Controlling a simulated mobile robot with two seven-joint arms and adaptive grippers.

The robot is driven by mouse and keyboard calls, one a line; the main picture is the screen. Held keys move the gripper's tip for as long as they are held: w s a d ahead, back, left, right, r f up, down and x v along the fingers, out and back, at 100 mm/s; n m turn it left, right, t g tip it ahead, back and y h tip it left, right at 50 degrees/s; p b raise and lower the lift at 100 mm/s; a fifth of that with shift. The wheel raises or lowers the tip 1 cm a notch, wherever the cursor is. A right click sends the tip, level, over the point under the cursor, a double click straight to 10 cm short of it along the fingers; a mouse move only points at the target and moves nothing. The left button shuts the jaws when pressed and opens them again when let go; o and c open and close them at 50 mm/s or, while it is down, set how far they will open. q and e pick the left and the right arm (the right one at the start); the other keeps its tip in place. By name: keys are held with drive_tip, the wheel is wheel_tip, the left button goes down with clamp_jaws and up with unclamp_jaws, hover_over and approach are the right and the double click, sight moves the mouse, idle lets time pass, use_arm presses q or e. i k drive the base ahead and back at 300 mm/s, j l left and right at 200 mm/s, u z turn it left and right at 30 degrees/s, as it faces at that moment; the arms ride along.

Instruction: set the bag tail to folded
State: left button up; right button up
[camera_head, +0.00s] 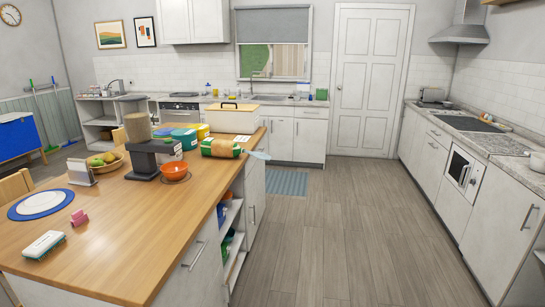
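A green, white and orange-brown bag (221,148) lies on its side near the right edge of the wooden island top. Its pale bluish tail (257,154) sticks out to the right, past the island's edge, and looks stretched out rather than folded. Neither of my grippers shows in this view.
The wooden island top (120,255) also holds an orange bowl (176,169), a dark appliance (142,150), a fruit bowl (104,162), a cream lidded box (231,118), a brush (44,244) and a blue-rimmed plate (68,204). The wood floor (340,230) to the right is clear.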

sight(261, 156)
drive_tip(key=i+l, duration=0.6)
drive_tip(key=i, duration=0.15)
drive_tip(key=i+l, duration=0.2)
drive_tip(key=i, duration=0.3)
drive_tip(key=i+l, duration=0.2)
drive_tip(key=i, duration=0.3)
drive_tip(key=i+l+u, duration=0.1)
drive_tip(key=i, duration=0.35)
drive_tip(key=i+l, duration=0.35)
drive_tip(key=i, duration=0.15)
drive_tip(key=i+l, duration=0.2)
drive_tip(key=i, duration=0.3)
drive_tip(key=u, duration=0.05)
